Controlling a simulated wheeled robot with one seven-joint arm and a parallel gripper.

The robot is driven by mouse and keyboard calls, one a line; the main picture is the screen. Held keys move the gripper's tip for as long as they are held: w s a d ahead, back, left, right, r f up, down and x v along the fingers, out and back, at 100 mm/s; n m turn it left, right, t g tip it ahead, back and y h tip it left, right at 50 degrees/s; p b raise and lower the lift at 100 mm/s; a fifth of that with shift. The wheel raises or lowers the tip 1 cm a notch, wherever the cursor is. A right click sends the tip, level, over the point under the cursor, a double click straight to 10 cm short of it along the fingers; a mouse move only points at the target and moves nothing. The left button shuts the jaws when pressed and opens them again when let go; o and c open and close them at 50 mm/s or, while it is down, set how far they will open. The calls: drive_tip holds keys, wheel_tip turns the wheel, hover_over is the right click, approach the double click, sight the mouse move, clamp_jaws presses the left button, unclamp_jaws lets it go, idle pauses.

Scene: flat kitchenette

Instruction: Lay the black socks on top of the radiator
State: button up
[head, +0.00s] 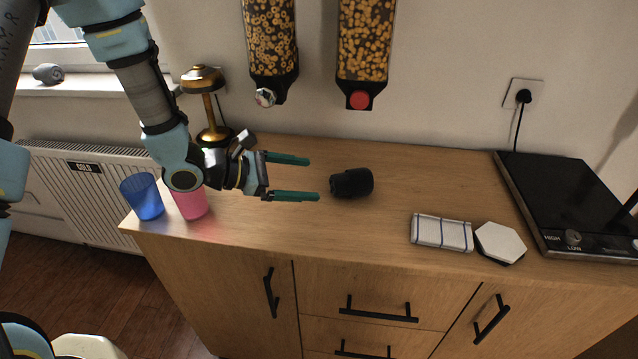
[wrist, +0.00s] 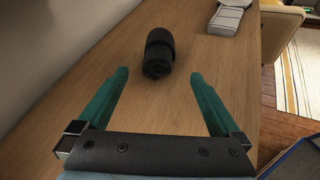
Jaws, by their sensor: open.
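The black socks (head: 352,183) are a rolled bundle lying on the wooden counter; they also show in the wrist view (wrist: 159,52), ahead of and between my fingers. My gripper (head: 314,179) is open and empty, just left of the socks in the head view, with its green fingers pointing at them. It shows in the wrist view (wrist: 158,80) with both fingers apart and a gap to the socks. The white radiator (head: 75,190) stands under the window at the left, beyond the counter's left end. My arm and the cups hide part of it.
A blue cup (head: 146,197) and a pink cup (head: 190,203) stand at the counter's left end, near a gold lamp (head: 205,105). A folded cloth (head: 441,232), hexagonal coasters (head: 500,242) and a black hob (head: 575,195) are to the right. A grey roll (head: 47,73) lies on the windowsill.

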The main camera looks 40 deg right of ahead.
drive_tip(key=shift+w+a+r, duration=0.15)
drive_tip(key=shift+a, duration=0.2)
drive_tip(key=shift+w+a+r, duration=0.1)
drive_tip(key=shift+a+r, duration=0.05)
drive_tip(key=shift+a, duration=0.1)
drive_tip(key=w+a+r+m+t+y, duration=0.2)
drive_tip(key=w+a+m+y, duration=0.1)
drive_tip(key=a, duration=1.1)
drive_tip(key=w+a+r+m+t+y, duration=0.3)
drive_tip(key=w+a+m+y, duration=0.1)
drive_tip(key=a, duration=1)
drive_tip(key=w+a+r+m+t+y, duration=0.2)
drive_tip(key=w+a+m+y, duration=0.2)
drive_tip(key=a, duration=1)
drive_tip(key=shift+w+r+y, duration=0.3)
drive_tip(key=shift+r+y, duration=0.1)
drive_tip(key=shift+y, duration=0.2)
drive_tip(key=shift+c, duration=0.3)
